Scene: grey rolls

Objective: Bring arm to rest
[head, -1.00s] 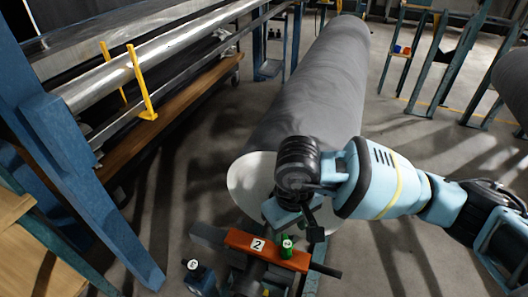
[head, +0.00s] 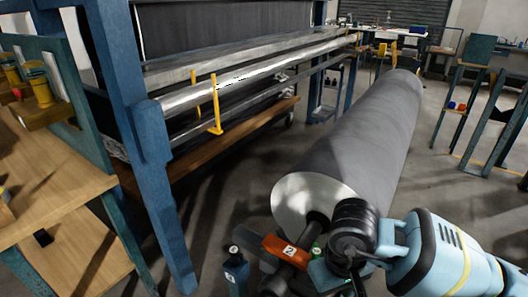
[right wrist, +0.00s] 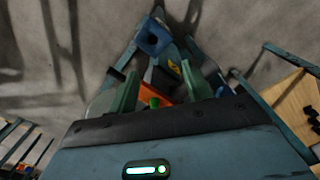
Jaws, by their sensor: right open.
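My right arm (head: 435,255) comes in from the lower right in the head view, its black wrist joint in front of the near end of the big grey roll (head: 365,140). In the right wrist view my right gripper (right wrist: 160,82) is open, its two green fingers apart, with nothing held between them. Beyond the fingers is the stand's orange block (right wrist: 153,101) with a green knob. My left gripper is not in view.
A blue frame post (head: 150,150) and a machine with metal bars (head: 260,80) stand at the left. A wooden workbench (head: 45,160) is at the far left. Blue trestles (head: 470,110) stand at the back right. Floor is open right of the roll.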

